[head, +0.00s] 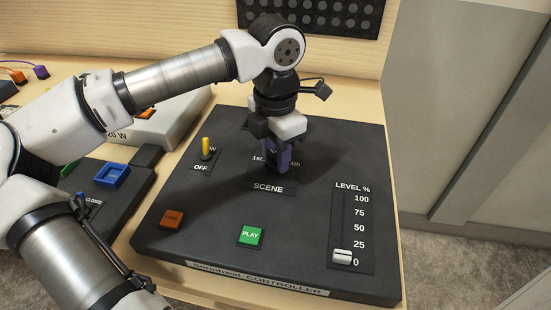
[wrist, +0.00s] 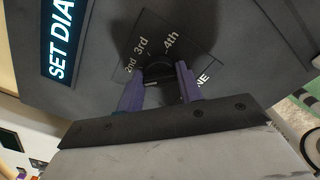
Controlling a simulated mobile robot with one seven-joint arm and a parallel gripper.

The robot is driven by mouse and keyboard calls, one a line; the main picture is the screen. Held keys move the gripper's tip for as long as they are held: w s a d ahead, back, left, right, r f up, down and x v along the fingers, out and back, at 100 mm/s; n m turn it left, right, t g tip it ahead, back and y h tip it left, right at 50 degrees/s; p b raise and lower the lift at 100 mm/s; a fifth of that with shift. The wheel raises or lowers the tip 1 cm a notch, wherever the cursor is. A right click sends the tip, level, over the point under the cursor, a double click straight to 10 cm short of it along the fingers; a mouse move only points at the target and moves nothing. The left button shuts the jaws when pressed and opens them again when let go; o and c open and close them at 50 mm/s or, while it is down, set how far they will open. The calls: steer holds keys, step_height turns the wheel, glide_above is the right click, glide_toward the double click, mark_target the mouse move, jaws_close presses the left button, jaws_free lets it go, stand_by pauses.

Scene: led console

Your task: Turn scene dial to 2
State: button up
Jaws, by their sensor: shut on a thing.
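The scene dial (wrist: 159,71) is a dark round knob on the black console, mostly hidden by my gripper in the head view. Labels 2nd, 3rd and 4th are readable around it in the wrist view. In the head view, "1st" shows to the left of my fingers, above the SCENE label (head: 268,188). My gripper (head: 277,160) points down over the dial. In the wrist view, its purple fingers (wrist: 160,80) stand on both sides of the dial, shut on it. I cannot tell which position the dial points to.
The console (head: 310,268) also carries a yellow toggle switch (head: 207,148) by OFF, an orange button (head: 172,218), a green PLAY button (head: 251,235) and a level slider (head: 342,256) near 0. A display (wrist: 61,38) reads "SET DIA", cut off. Another console with a blue part (head: 112,175) stands left.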

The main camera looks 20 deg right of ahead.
steer(key=shift+m+b, duration=0.8)
steer(key=shift+m, duration=1.1)
steer(key=o, duration=1)
step_height(320, 180, up, 14)
steer(key=shift+f, duration=0.1)
